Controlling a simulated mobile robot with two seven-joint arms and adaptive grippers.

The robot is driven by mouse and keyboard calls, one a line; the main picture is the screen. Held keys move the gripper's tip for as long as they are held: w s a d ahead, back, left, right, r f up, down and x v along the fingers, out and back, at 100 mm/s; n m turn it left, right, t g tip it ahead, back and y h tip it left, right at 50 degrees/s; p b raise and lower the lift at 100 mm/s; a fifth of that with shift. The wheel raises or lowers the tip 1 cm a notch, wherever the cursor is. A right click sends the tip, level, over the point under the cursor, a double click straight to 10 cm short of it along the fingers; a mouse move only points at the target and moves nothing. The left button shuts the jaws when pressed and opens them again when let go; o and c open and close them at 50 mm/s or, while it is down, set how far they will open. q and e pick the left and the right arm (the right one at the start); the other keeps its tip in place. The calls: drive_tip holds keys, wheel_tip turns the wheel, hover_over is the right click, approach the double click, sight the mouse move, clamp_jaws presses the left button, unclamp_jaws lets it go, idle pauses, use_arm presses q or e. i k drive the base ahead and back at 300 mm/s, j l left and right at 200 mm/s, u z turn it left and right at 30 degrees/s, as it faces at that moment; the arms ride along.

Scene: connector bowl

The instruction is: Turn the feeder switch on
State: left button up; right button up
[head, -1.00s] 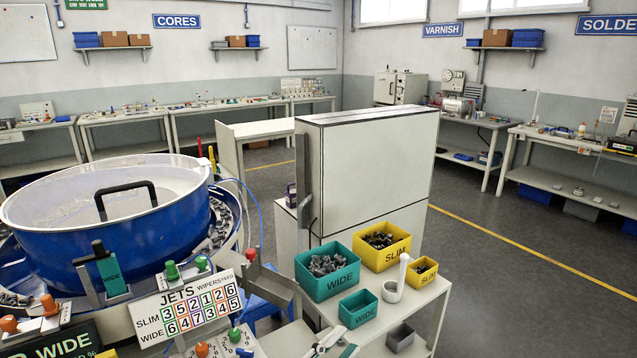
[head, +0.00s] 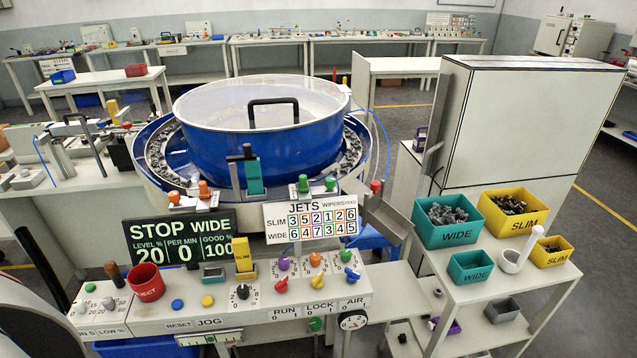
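The blue bowl feeder (head: 255,145) with its clear lid and black handle stands on the machine behind the control panel (head: 220,308). No switch on the panel is legibly marked as the feeder switch. A red lever (head: 281,286) is above the word RUN, a yellow lever (head: 317,282) above LOCK and a blue lever (head: 352,274) above AIR. The display (head: 180,239) reads STOP WIDE, 20, 0, 100. Neither gripper is clearly visible.
A red REJECT cup (head: 146,281) stands on the panel's left part. A JETS number board (head: 311,220) stands above the panel. At the right, a cart holds green WIDE bins (head: 447,233) and yellow SLIM bins (head: 499,226). A tall light cabinet (head: 535,115) stands behind.

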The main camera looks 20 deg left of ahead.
sight(281, 287)
drive_tip(key=j+u, duration=0.1)
drive_tip(key=u, duration=0.6)
drive_tip(key=j+u, duration=0.15)
drive_tip(key=u, duration=0.25)
